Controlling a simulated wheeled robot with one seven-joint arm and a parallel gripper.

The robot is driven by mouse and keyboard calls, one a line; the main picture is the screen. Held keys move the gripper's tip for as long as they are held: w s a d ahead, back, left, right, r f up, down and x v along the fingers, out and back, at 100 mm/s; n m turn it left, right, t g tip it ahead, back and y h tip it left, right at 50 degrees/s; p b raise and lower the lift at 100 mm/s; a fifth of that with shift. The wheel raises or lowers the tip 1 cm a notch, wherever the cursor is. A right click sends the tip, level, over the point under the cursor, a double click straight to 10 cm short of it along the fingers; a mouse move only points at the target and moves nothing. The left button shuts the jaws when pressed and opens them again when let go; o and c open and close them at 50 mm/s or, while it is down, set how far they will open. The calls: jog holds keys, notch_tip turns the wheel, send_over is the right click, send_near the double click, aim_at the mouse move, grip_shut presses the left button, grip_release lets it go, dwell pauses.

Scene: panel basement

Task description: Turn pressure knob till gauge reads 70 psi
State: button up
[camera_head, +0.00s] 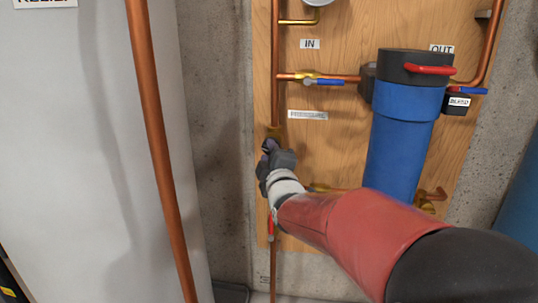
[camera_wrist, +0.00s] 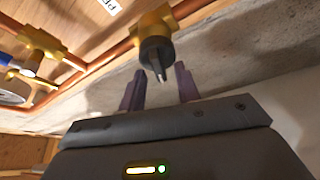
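In the wrist view a dark knob (camera_wrist: 155,52) with a narrow grip bar sits on a brass valve body (camera_wrist: 153,24) on the copper pipe. My gripper (camera_wrist: 158,78) is open, with its purple-grey fingers either side of the knob's protruding bar. Gaps show on both sides, so it is not clamped. In the head view my gripper (camera_head: 268,150) is at the vertical pipe on the wooden panel, and the knob is hidden behind it. A round gauge (camera_head: 318,2) is cut off at the top edge. Part of a round dial (camera_wrist: 12,91) shows in the wrist view. No reading is legible.
A blue filter housing (camera_head: 400,135) with a red handle (camera_head: 428,69) stands right of my gripper. A blue-handled valve (camera_head: 325,82) is above. A red lever (camera_head: 270,228) hangs below. A large pale tank (camera_head: 90,150) and copper pipe (camera_head: 155,130) are at left.

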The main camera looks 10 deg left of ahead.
jog(key=r+v, duration=0.1)
jog(key=v, duration=0.6)
jog(key=shift+s+f+b, duration=0.25)
jog(key=shift+f+b, duration=0.1)
jog(key=shift+f, duration=0.15)
jog(key=shift+d, duration=0.1)
jog(key=s+d+f+m+g+h+p, duration=0.1)
jog(key=s+d+f+m+g+h, duration=0.25)
jog(key=s+d+m, duration=0.55)
jog(key=s+d+f+m+g+h+p, duration=0.25)
jog(key=s+d+m+g, duration=0.3)
jog(key=d, duration=0.65)
jog(key=s+d+f+m+g+h, duration=0.1)
jog(key=s+d+m, duration=0.1)
jog(key=s, duration=0.4)
jog(key=s+d+f+m+g+h, duration=0.1)
jog(key=s+d+f+m+g, duration=0.1)
jog(key=s, duration=0.4)
jog(key=shift+d+f+m, duration=0.25)
jog(key=shift+d+m, duration=0.3)
jog(key=shift+d, duration=0.2)
jog(key=shift+w, duration=0.1)
dwell(0.3)
